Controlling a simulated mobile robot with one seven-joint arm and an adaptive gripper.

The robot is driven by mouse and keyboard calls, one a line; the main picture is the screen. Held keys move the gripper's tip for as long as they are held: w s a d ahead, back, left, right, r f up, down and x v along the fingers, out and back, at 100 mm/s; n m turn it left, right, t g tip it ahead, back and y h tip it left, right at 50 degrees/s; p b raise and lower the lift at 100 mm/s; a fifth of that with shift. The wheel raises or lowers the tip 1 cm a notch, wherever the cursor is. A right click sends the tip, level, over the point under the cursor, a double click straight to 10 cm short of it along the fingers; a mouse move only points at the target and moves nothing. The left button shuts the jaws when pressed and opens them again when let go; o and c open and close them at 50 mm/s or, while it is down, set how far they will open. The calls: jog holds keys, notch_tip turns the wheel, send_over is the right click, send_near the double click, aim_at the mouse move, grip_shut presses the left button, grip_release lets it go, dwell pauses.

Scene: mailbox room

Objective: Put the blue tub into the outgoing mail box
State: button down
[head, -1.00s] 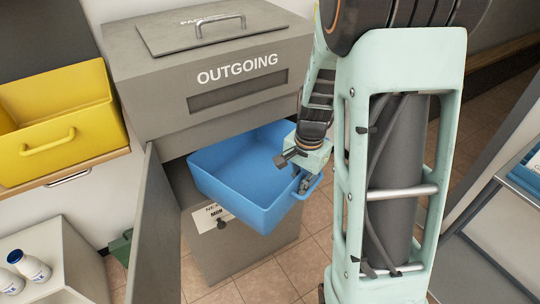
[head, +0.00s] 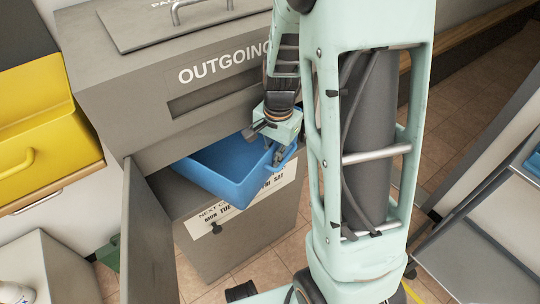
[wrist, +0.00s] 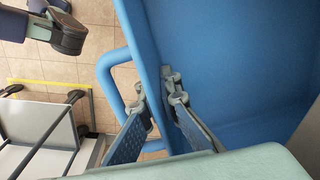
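The blue tub (head: 222,163) is partly inside the open lower compartment of the grey outgoing mail box (head: 190,60); its near end and side handle stick out. My gripper (head: 279,155) is at the tub's outer end, next to the handle. In the wrist view my gripper (wrist: 157,95) has one finger on each side of the blue wall (wrist: 150,50), pinching it. One finger sits between the wall and the looped handle (wrist: 110,75). The tub's far end is hidden inside the box.
The box's grey door (head: 150,240) stands open at the left. A label with collection days (head: 240,206) is below the opening. A yellow bin (head: 35,125) sits on a shelf at left. A metal cart (head: 480,220) stands at right.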

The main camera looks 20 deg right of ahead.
jog(key=shift+s+d+f, duration=0.1)
jog(key=shift+s+f, duration=0.15)
jog(key=shift+f, duration=0.15)
jog(key=shift+f, duration=0.1)
jog(key=shift+f+b, duration=0.4)
jog(key=shift+f, duration=0.1)
jog(key=c, duration=2.2)
grip_release()
jog(key=shift+s, duration=0.1)
jog(key=shift+o, duration=0.2)
notch_tip(320, 180, up, 13)
jog(key=p, duration=0.4)
jog(key=shift+s+d+p, duration=0.2)
jog(key=shift+p, duration=0.1)
